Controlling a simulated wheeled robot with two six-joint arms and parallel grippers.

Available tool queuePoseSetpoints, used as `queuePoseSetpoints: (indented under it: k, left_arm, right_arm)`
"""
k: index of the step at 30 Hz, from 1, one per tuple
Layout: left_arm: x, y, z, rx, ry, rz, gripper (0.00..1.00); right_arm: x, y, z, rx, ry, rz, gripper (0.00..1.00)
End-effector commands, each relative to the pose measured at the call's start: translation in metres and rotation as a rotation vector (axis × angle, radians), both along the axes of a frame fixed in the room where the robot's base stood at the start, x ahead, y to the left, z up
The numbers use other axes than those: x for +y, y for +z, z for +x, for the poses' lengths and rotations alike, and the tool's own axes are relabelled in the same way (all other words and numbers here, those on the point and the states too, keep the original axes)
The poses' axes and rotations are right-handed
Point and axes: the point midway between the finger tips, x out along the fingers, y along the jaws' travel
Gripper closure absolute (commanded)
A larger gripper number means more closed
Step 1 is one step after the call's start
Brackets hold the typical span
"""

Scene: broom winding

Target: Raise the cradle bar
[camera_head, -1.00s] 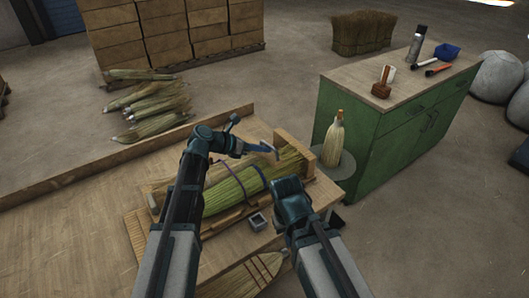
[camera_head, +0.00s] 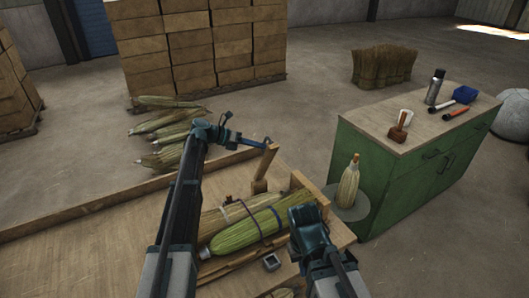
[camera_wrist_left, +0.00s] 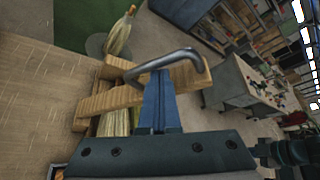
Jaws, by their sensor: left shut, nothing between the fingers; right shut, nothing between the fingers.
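The cradle bar (camera_head: 261,170) is a short wooden arm that stands steeply raised at the far side of the wooden cradle. In the left wrist view the wooden bar (camera_wrist_left: 118,97) lies beside a bent grey metal handle (camera_wrist_left: 168,60). My left gripper (camera_head: 266,146) is shut and empty at the bar's upper end. Its blue fingers (camera_wrist_left: 158,72) reach to the handle; exact contact is unclear. A green broom bundle (camera_head: 245,229) with dark bands lies in the cradle. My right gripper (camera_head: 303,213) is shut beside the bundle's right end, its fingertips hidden.
A small grey box (camera_head: 271,262) sits on the bench near the bundle. A finished-looking broom head (camera_head: 348,186) stands on a round grey plate by the green cabinet (camera_head: 380,190). The bench's left part (camera_head: 90,245) is clear.

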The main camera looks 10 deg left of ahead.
Motion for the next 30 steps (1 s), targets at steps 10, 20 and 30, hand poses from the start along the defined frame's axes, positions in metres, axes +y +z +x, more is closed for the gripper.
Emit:
queuePoseSetpoints:
  k: [10, 20, 30]
  left_arm:
    - [0.015, 0.005, 0.022, -0.001, 0.001, 0.003, 1.00]
    - [0.017, 0.006, 0.024, -0.001, 0.001, 0.003, 1.00]
    - [0.017, 0.006, 0.024, -0.001, 0.001, 0.003, 1.00]
  right_arm:
    - [0.000, 0.006, 0.000, 0.000, 0.000, 0.000, 1.00]
    - [0.000, 0.006, 0.000, 0.000, 0.000, 0.000, 1.00]
    - [0.000, 0.007, 0.000, 0.000, 0.000, 0.000, 1.00]
